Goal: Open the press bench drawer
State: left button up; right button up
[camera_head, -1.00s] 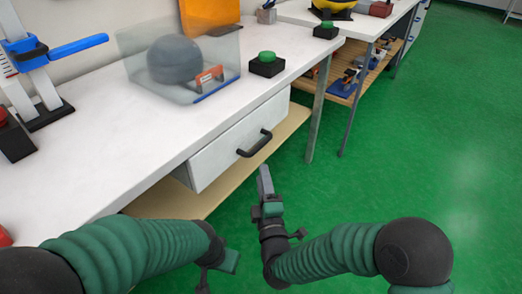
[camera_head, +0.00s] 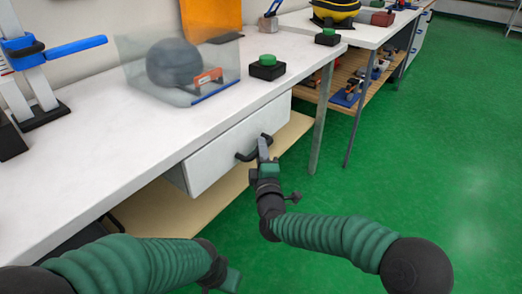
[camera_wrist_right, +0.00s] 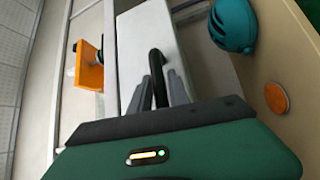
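The press bench drawer (camera_head: 225,158) is a white front under the white bench top, with a black bar handle (camera_head: 247,153). My right gripper (camera_head: 263,150) is at the right end of the handle. In the right wrist view the black handle (camera_wrist_right: 155,65) runs between the two grey fingers of my right gripper (camera_wrist_right: 160,85). The fingers look apart, and I see no firm grip on the bar. My left gripper (camera_head: 226,278) is low in the head view, away from the drawer, and its fingers are not clear.
On the bench (camera_head: 130,130) stand a clear box with a grey dome (camera_head: 173,62), a green button (camera_head: 268,67) and a blue-handled press (camera_head: 40,60). A bench leg (camera_head: 322,120) is right of the drawer. A lower shelf (camera_head: 165,207) lies beneath. The green floor is clear.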

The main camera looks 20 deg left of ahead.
grip_shut()
jog(key=shift+a, duration=0.1)
jog(key=shift+s+f, duration=0.1)
jog(key=shift+f, duration=0.1)
dwell(0.8)
